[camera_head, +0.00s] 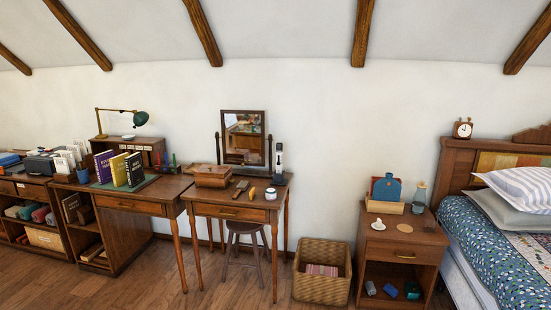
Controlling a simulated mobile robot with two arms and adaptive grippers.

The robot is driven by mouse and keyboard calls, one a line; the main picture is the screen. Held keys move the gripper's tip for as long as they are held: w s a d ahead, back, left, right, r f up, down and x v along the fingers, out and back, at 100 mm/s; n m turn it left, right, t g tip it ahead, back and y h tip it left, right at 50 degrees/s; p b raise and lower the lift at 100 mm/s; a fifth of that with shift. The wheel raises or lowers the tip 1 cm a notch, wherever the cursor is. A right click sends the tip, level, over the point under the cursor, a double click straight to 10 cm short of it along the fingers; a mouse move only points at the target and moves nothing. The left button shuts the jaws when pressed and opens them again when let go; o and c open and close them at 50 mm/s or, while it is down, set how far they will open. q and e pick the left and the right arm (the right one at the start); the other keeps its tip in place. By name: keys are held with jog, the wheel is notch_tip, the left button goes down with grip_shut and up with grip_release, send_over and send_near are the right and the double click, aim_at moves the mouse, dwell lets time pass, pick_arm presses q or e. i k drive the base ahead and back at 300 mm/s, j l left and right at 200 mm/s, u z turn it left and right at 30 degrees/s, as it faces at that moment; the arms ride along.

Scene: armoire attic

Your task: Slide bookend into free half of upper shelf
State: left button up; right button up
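No bookend can be picked out for certain. The writing desk (125,232) at the left has an open pedestal with two shelves. On its upper shelf, dark upright books (71,207) stand at the left, and a small brown object (86,214) is at the right; it is too small to identify. The lower shelf (92,252) holds a few low items. On the desk top, a purple book (104,167), a yellow book (119,170) and a dark book (134,168) stand upright on a green mat. Neither of my grippers is in view.
A green lamp (140,118) stands at the desk's back. A vanity table (240,212) with a mirror and a stool (246,235) adjoins it. A wicker basket (322,285), a nightstand (405,235) and a bed (490,240) lie to the right. Bare floor shows in front.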

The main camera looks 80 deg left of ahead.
aim_at(85, 215)
jog(key=u, duration=3.85)
